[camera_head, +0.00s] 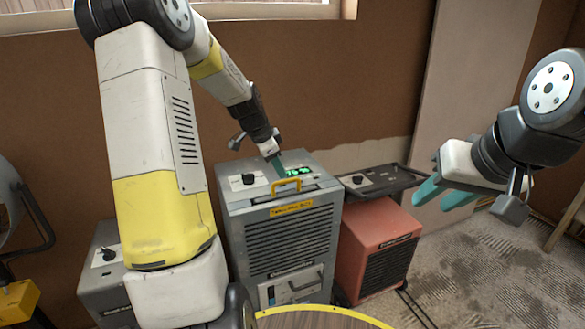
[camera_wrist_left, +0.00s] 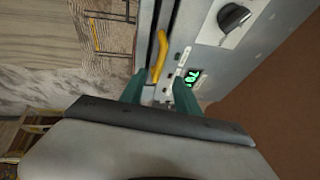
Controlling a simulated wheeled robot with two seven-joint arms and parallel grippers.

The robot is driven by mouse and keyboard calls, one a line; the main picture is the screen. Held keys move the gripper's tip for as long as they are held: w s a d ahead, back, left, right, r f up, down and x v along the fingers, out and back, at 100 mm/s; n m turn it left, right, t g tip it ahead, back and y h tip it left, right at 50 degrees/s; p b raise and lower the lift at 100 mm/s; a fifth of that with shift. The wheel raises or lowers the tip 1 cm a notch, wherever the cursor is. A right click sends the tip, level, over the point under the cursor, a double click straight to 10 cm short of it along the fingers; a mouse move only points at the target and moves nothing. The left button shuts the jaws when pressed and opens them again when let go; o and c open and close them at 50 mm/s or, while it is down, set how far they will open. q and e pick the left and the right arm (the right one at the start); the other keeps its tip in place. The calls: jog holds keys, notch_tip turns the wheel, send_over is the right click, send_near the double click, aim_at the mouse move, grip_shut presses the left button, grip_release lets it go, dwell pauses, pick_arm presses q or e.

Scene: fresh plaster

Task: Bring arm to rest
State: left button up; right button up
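My left gripper (camera_head: 278,166) is low over the top panel of a grey machine (camera_head: 282,242), near its green digital display (camera_head: 299,171). In the left wrist view its two teal fingers (camera_wrist_left: 158,92) stand apart, and I see nothing held between them. A yellow handle (camera_wrist_left: 158,56) is just beyond the fingertips; whether they touch the panel cannot be told. My right gripper (camera_head: 445,193) hangs at the right, in front of the wall. Its teal fingers are apart and empty.
A red heater-like unit (camera_head: 377,248) stands right of the grey machine, with a dark tray-like top (camera_head: 382,181) behind it. Another grey unit (camera_head: 104,272) is at the left. A yellow-rimmed round surface (camera_head: 322,318) is at the front. Dusty floor (camera_head: 480,265) lies open at the right.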

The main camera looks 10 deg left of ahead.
pick_arm(q)
jog(key=shift+s+r, duration=0.1)
jog(key=s+d+r+n+t+y, duration=0.1)
jog(key=s+d+r+n, duration=0.25)
jog(key=s+r, duration=0.5)
jog(key=s+d+r+n, duration=0.2)
jog(key=s+r+n, duration=0.3)
jog(key=s, duration=0.7)
jog(key=s+d+r+n+t, duration=0.1)
jog(key=s+n, duration=0.1)
jog(key=s, duration=0.7)
jog(key=shift+s+h, duration=0.3)
jog(key=shift+s, duration=0.05)
jog(key=shift+r+n, duration=0.1)
jog(key=shift+n, duration=0.15)
